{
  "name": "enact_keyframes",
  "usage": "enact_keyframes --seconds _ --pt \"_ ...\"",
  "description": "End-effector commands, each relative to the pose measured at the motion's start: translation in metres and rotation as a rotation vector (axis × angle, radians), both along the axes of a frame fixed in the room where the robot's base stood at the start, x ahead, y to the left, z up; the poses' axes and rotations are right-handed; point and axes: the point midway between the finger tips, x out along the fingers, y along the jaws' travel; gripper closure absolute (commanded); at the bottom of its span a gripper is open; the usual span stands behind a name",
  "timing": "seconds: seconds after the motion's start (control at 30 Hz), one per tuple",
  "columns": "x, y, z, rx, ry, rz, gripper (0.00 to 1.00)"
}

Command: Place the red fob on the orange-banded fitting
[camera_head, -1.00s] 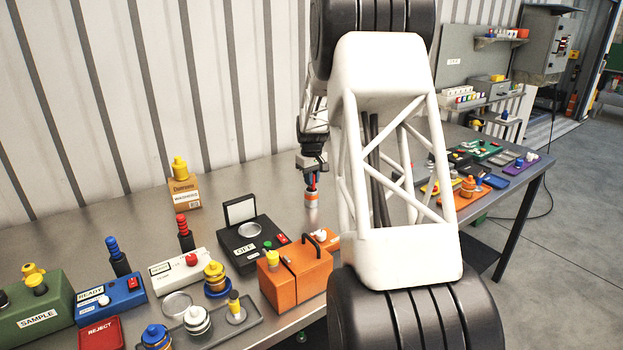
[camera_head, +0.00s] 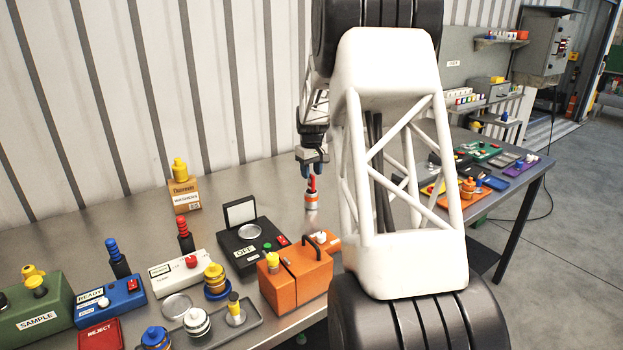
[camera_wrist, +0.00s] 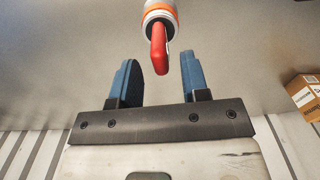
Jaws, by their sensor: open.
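The red fob (camera_head: 312,183) stands upright on the orange-banded fitting (camera_head: 311,201), a pale cylinder with an orange band on the metal table. In the wrist view the fob (camera_wrist: 159,50) meets the top of the fitting (camera_wrist: 160,12). My gripper (camera_head: 312,171) is above the fob, with its blue fingers apart. In the wrist view my gripper (camera_wrist: 160,75) is open and empty, and the fob's free end points between the fingers without touching either. How deep the fob sits on the fitting cannot be told.
An orange box (camera_head: 295,280) with a black handle and a black OFF unit (camera_head: 250,245) stand nearer the front. A cardboard washers box (camera_head: 185,195) with a yellow top is at the left, by the corrugated wall. The table around the fitting is clear.

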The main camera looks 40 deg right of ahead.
Motion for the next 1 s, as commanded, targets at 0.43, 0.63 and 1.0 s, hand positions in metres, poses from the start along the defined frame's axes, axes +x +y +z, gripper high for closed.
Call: enact_keyframes --seconds 0.43,0.63,1.0 --pt "0.000 0.000 0.070 -0.001 -0.002 0.000 0.58" --pt "0.000 0.000 0.083 0.000 0.000 0.000 0.58" --pt "0.000 0.000 0.086 0.000 0.000 0.000 0.58"
